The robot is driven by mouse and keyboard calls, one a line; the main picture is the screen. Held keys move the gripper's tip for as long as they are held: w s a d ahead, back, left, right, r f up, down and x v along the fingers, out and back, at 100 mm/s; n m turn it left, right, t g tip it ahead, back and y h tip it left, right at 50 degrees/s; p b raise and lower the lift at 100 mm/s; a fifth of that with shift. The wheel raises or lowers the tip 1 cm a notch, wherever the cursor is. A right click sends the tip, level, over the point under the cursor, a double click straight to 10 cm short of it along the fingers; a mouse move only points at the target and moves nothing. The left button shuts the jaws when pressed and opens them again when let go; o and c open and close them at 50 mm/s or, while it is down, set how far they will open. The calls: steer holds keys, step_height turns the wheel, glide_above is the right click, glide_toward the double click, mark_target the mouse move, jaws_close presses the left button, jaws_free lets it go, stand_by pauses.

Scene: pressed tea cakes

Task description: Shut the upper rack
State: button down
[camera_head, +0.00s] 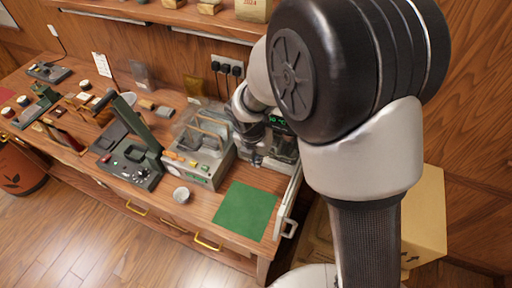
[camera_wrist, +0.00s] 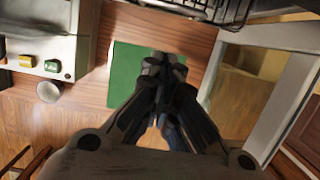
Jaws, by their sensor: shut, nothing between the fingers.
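A wire rack (camera_wrist: 228,9) shows at the top edge of the wrist view, partly cut off by the frame. I cannot tell from this whether it is the upper rack or how far out it sits. The appliance with a green display (camera_head: 278,121) stands behind my arm in the head view, and much of it is hidden. Its pale framed door (camera_head: 288,203) stands open on the right, and it also fills the right of the wrist view (camera_wrist: 278,108). My gripper (camera_head: 256,162) is shut and empty in front of the appliance. In the wrist view my gripper (camera_wrist: 163,66) is over the green mat.
The green mat (camera_head: 245,210) lies on the bench. A small white cup (camera_head: 181,195) and a grey machine (camera_head: 203,170) with coloured buttons stand left of it. A dark green press (camera_head: 135,165) is farther left. A cardboard box (camera_head: 425,215) stands on the right.

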steer(key=w, duration=0.1)
steer(key=w+d, duration=0.1)
steer(key=w, duration=0.1)
steer(key=shift+w+d+f, duration=0.15)
steer(key=shift+w+f, duration=0.1)
steer(key=shift+w, duration=0.05)
steer(key=shift+w, duration=0.1)
steer(key=shift+w+d+p, duration=0.25)
steer(key=shift+w+p, duration=0.3)
steer(key=shift+w+d+p, duration=0.2)
steer(key=shift+w+p, duration=0.35)
steer(key=shift+a, duration=0.1)
